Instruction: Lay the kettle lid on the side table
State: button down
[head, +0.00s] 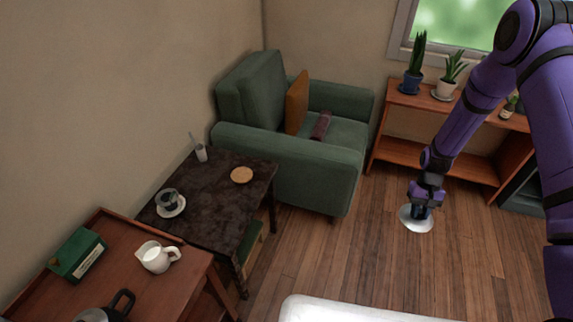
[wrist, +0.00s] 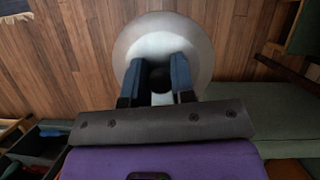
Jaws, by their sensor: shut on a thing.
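My gripper (head: 420,210) is shut on the dark knob of the kettle lid (head: 416,224), a shiny silver disc held above the wooden floor at the right. In the wrist view the lid (wrist: 140,35) hangs beyond the two blue fingers (wrist: 157,72), with the black knob between them. The side table is probably the dark marbled one (head: 215,215) in front of the armchair, left of my gripper. On it are a cup on a saucer (head: 171,204), a round tan disc (head: 241,175) and a glass with a stick (head: 199,152). The kettle (head: 92,315) is partly cut off at the bottom left.
A reddish wooden table (head: 130,290) at the lower left holds a white jug (head: 157,257) and a green box (head: 78,255). A green armchair (head: 340,140) and a plant shelf (head: 400,155) stand behind. The dark table's front half is bare. Floor between it and my gripper is open.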

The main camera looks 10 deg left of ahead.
aim_at(226, 202)
jog(key=i+j+u, duration=0.1)
jog(key=i+u, duration=0.15)
jog(key=u, duration=0.2)
jog(key=i+u, duration=0.3)
jog(key=u, duration=0.15)
jog(key=i+l+u, duration=0.1)
jog(key=i+u, duration=0.15)
jog(key=u, duration=0.2)
